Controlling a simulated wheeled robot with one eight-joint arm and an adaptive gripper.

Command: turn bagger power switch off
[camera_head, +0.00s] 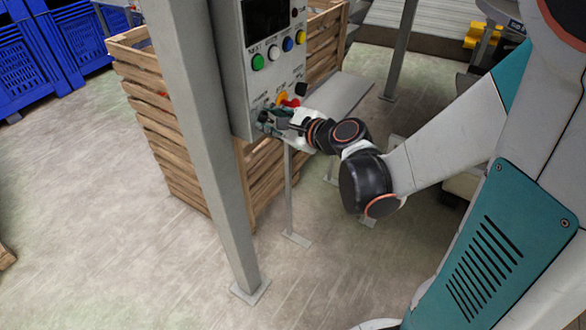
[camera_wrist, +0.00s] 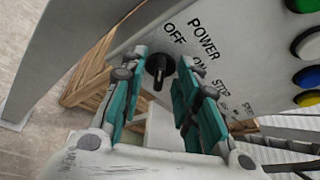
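The power switch (camera_wrist: 159,70) is a black rotary knob on the grey control panel (camera_head: 232,70), with the labels POWER, OFF and ON printed around it in the wrist view. My gripper (camera_wrist: 160,78) is at the panel with its teal fingers apart, one on each side of the knob. A gap shows between the knob and each finger. In the head view my gripper (camera_head: 268,118) is at the lower left of the panel and largely hides the knob. The knob's handle points down toward the gripper in the wrist view; its exact setting is hard to tell.
Green, white, blue and yellow buttons (camera_head: 273,52) sit higher on the panel, and a red and yellow control (camera_head: 285,100) is close to my gripper. A grey post (camera_head: 205,130) stands left of the panel. Wooden crates (camera_head: 165,120) stand behind.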

